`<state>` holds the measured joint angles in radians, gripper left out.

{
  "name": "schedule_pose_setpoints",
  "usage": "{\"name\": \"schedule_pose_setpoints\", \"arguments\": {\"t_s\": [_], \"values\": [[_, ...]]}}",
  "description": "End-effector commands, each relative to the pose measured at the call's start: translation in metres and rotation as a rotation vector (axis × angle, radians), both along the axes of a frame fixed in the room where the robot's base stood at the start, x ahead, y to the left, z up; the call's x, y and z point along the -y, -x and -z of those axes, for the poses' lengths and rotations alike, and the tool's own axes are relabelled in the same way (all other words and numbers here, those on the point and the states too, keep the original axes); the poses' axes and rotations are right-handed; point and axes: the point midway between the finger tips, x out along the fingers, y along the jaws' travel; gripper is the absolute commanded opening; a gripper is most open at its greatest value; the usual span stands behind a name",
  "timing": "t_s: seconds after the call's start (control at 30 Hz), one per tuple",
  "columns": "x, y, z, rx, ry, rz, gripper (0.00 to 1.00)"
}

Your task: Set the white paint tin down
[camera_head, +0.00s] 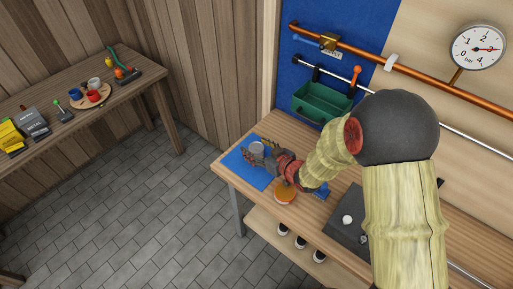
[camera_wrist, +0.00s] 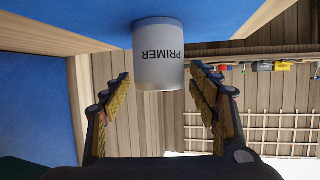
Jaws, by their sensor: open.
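The white paint tin (camera_head: 257,147) stands on the blue mat (camera_head: 234,162) at the left end of the workbench. In the wrist view the tin (camera_wrist: 158,50) appears upside down, with "PRIMER" on its pale grey-white side and its base against the blue mat (camera_wrist: 85,14). My gripper (camera_head: 258,160) is low over the mat beside the tin. In the wrist view my gripper (camera_wrist: 160,76) is open, one finger to each side of the tin, with visible gaps between the fingers and its wall.
An orange-topped round object (camera_head: 286,192) sits close to my wrist on the workbench (camera_head: 235,179). A dark tray (camera_head: 345,235) lies further right. A green bin (camera_head: 322,103) hangs on the blue back panel. A side table (camera_head: 75,118) with cups stands far left.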

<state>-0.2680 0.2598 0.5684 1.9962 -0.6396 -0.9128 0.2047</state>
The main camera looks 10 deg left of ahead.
Motion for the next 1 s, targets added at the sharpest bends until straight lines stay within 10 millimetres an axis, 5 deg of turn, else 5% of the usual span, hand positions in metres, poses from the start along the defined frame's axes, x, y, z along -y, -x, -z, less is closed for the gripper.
{"name": "schedule_pose_setpoints", "arguments": {"t_s": [0.27,1.0], "values": [[0.0,0.0,-0.004,0.0,0.0,0.0,0.6],[0.078,0.074,-0.049,0.0,0.0,0.0,0.6]]}}
